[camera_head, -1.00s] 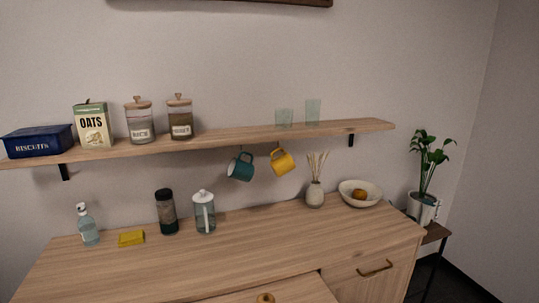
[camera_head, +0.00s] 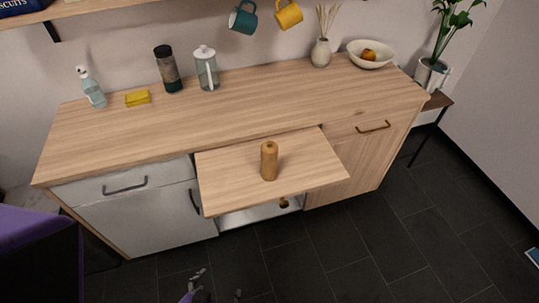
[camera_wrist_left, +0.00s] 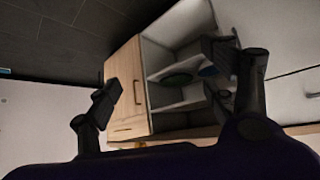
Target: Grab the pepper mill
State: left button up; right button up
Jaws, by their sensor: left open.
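The pepper mill (camera_head: 269,160) is a brown wooden cylinder with a rounded top. It stands upright on a wooden pull-out board (camera_head: 225,180) at the front of the cabinet. My left gripper (camera_head: 215,287) shows only in part at the bottom edge of the head view, below and in front of the board, apart from the mill. In the left wrist view its two dark fingers (camera_wrist_left: 180,75) are spread wide with nothing between them. The mill cannot be made out there. My right gripper is not in view.
The worktop (camera_head: 230,110) holds a spray bottle (camera_head: 93,90), yellow sponge (camera_head: 137,98), dark-lidded jar (camera_head: 168,70), glass press (camera_head: 207,70), vase (camera_head: 321,53) and bowl (camera_head: 371,57) along the back. Below the board is an open compartment. The board is clear around the mill.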

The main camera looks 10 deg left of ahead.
aim_at(268, 172)
jog(key=i+l+u, duration=0.1)
jog(key=l+u, duration=0.2)
jog(key=l, duration=0.75)
jog(key=l+u, duration=0.3)
jog(key=l, duration=0.75)
